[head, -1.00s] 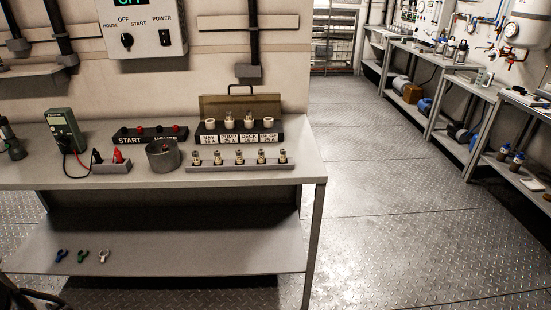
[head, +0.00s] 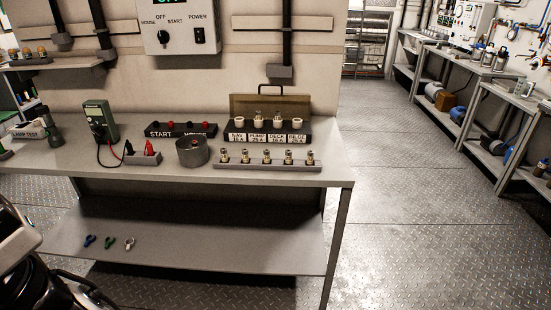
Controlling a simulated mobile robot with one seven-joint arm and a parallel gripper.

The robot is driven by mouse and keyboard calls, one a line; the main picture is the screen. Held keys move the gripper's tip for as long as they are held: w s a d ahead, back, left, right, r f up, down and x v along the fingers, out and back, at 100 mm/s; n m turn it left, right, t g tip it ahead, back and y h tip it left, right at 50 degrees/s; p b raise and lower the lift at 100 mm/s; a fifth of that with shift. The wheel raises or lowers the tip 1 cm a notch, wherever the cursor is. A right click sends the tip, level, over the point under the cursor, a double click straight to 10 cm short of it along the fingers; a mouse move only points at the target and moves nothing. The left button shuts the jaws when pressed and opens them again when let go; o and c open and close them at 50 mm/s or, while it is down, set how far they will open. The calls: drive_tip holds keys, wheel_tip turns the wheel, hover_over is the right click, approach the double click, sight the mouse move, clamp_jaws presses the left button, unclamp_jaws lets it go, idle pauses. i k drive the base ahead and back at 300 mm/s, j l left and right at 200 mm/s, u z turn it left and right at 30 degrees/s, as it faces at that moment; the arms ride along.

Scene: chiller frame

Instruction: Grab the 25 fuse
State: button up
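Several glass fuses with metal ends stand upright in a grey fuse rack (head: 270,166) along the front right of the workbench. The fuses look alike; their ratings are too small to read, so I cannot tell which is the 25 fuse. Behind the rack is a black fuse block (head: 268,136) with several white holders and white labels; fuses show in some of the holders. Its brownish lid (head: 270,104) stands open at the back. Part of my arm shows at the lower left edge. My gripper is not in view.
A round metal tin (head: 193,152) stands left of the rack. Left of it are a green multimeter (head: 99,120) with leads and a START/HOUSE terminal block (head: 181,130). Three small coloured tools lie on the lower shelf (head: 190,245). The floor to the right is clear.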

sight(266, 152)
drive_tip(key=i+j+u, duration=0.1)
drive_tip(key=i+u, duration=0.15)
drive_tip(key=i, duration=0.3)
drive_tip(key=i+u, duration=0.3)
drive_tip(key=i, duration=0.25)
